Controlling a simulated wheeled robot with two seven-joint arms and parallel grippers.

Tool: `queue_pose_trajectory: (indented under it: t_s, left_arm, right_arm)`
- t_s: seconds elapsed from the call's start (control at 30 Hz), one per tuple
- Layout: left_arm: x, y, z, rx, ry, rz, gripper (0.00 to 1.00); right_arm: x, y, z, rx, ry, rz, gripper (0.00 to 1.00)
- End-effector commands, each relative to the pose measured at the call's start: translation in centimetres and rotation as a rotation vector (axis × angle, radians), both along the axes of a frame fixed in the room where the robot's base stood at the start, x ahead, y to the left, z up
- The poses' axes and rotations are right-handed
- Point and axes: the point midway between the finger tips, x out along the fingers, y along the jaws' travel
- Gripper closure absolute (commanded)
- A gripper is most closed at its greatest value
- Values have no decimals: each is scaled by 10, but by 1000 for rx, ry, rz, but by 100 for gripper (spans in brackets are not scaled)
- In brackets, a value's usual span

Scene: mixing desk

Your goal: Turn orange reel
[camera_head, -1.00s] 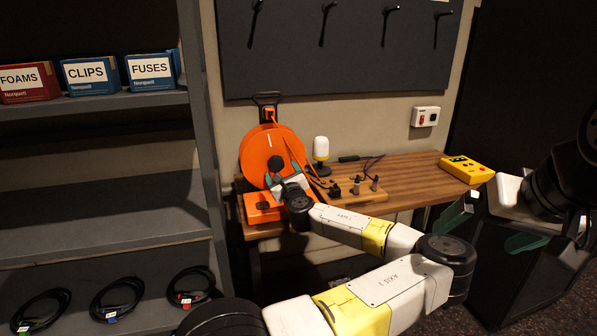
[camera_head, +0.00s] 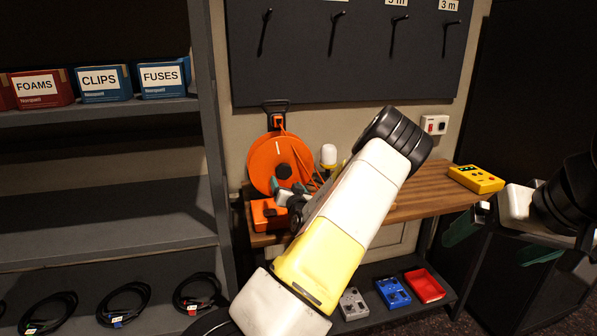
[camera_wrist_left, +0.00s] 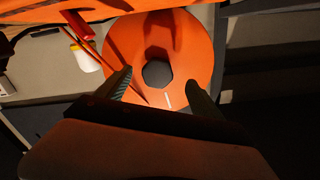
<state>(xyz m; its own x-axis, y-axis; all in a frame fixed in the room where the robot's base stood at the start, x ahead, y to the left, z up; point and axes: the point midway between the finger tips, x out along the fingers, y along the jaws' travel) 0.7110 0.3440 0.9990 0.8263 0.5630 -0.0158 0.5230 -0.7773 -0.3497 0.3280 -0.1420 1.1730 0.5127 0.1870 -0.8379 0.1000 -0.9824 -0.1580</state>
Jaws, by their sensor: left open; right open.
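The orange reel (camera_head: 281,160) stands upright at the left end of the desk, a round disc with a white mark near its top and a dark hub. In the left wrist view the reel (camera_wrist_left: 190,65) faces the camera, with its dark hub (camera_wrist_left: 157,73) in the middle. My left gripper (camera_head: 285,188) is in front of the reel's lower part. In the wrist view its two fingers (camera_wrist_left: 158,86) are spread apart on either side below the hub; I cannot tell whether they touch the disc. My right gripper (camera_head: 501,240) is open and empty, right of the desk.
My left arm hides the desk's middle. Shelves (camera_head: 110,230) stand left. A lower shelf holds blue (camera_head: 393,292) and red boxes (camera_head: 424,286).

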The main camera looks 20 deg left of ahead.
Motion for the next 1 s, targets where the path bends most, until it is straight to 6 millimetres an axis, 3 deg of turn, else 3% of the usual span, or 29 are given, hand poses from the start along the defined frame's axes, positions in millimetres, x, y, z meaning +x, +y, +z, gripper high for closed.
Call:
queue_pose_trajectory:
  t_s: [0.1,0.2,0.7,1.0]
  left_arm:
    - [1,-10,12,-181,-137,0,23]
    - [4,-12,15,-242,-183,-1,23]
    - [60,26,15,-246,-187,-1,23]
    - [67,31,15,-246,-186,-1,23]
  right_arm:
    - [0,0,0,0,0,0,0]
    - [0,0,0,0,0,0,0]
    - [0,0,0,0,0,0,0]
    - [0,0,0,0,0,0,0]
